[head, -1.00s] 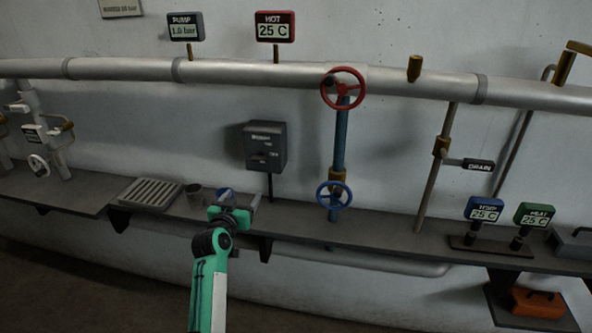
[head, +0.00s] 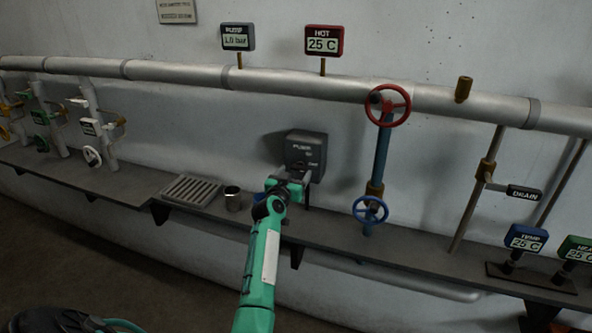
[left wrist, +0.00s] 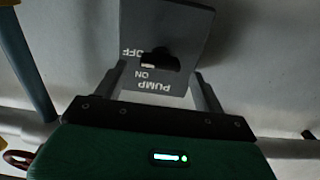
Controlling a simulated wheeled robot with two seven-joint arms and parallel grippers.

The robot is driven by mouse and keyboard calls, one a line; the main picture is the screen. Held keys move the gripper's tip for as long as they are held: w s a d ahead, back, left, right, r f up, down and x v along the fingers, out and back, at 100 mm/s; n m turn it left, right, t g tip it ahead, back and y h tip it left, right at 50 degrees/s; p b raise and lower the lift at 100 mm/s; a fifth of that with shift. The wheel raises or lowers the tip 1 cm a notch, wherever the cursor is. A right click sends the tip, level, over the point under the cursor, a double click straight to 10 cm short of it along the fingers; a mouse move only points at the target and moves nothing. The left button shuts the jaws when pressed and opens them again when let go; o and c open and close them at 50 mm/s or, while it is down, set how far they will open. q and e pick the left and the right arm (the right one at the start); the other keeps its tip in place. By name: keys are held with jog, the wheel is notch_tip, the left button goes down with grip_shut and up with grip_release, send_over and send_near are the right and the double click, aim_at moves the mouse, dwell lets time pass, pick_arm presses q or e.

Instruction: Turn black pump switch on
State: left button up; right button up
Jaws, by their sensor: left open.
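The dark grey pump box (head: 306,146) is on the wall side above the shelf, left of the blue pipe. In the left wrist view the pump box (left wrist: 168,22) appears upside down, with OFF and ON lettering. Its black switch (left wrist: 160,60) sits by these labels; I cannot tell which setting it is at. My left gripper (head: 296,175) is open in front of the box's lower part and hides some of it. In the left wrist view the fingers of my left gripper (left wrist: 160,72) are spread to either side of the switch, with nothing held. My right gripper is out of view.
A red handwheel (head: 388,105) and a blue handwheel (head: 370,210) are on the pipe to the right. A metal cup (head: 232,200) and a grate (head: 190,191) are on the shelf to the left. The pump gauge (head: 238,37) reads 1.0 bar.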

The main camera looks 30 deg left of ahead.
pick_arm(q)
jog(key=shift+x, duration=1)
jog(key=shift+c, duration=0.2)
jog(key=c, duration=0.9)
jog(key=shift+c, duration=0.2)
